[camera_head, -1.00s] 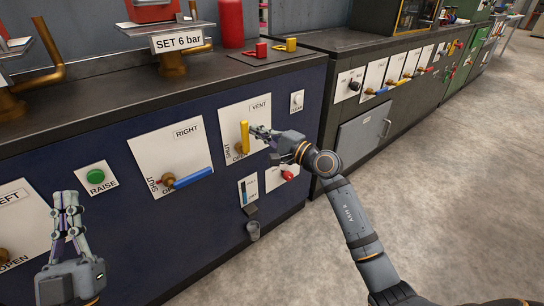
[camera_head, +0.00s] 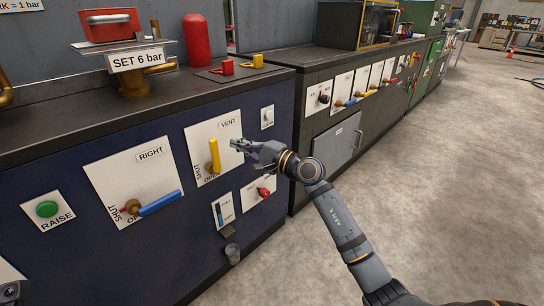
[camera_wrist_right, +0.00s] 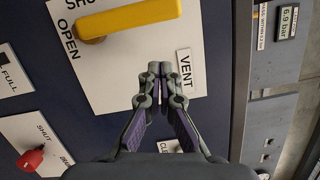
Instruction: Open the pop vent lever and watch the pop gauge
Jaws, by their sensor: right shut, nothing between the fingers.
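The vent lever is a yellow bar (camera_head: 214,156) on a white VENT plate (camera_head: 228,137) on the blue cabinet front. It stands upright, with its brass pivot at the bottom near the SHUT and OPEN markings. In the right wrist view the yellow lever (camera_wrist_right: 135,17) lies across the top. My right gripper (camera_head: 237,144) is shut and empty, just right of the lever; its fingertips (camera_wrist_right: 160,72) lie beside the VENT label, apart from the lever. A small readout (camera_wrist_right: 290,20) shows 6.9 bar in the wrist view; I cannot tell whether it is the pop gauge. My left gripper's fingers are out of view.
A blue lever (camera_head: 160,203) on the RIGHT plate and a green RAISE button (camera_head: 47,209) are to the left. The floor (camera_head: 440,190) at right is clear.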

